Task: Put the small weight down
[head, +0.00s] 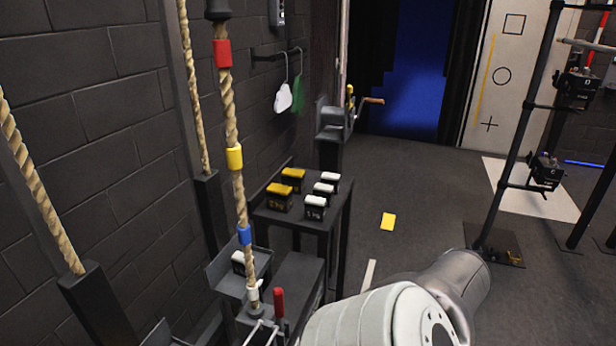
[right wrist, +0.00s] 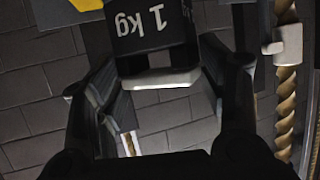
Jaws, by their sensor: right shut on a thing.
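In the right wrist view my right gripper (right wrist: 158,65) is shut on a small black weight (right wrist: 150,33) marked "1 kg". The weight has a white cap and appears upside down there. My right arm crosses the bottom of the head view, where its gripper and the held weight do not show. Another white-capped weight (head: 239,260) sits in a dark tray (head: 222,279) beside the rope. Several black weights with white (head: 316,201) or yellow caps (head: 278,189) stand on a small dark table (head: 297,221). My left gripper is not in view.
A thick rope (head: 229,124) with red, yellow and blue bands hangs at the tray. A red-handled lever (head: 279,302) stands nearby. A hand winch (head: 335,119) is behind the table. A yellow card (head: 388,222) lies on the floor, which is mostly clear around it.

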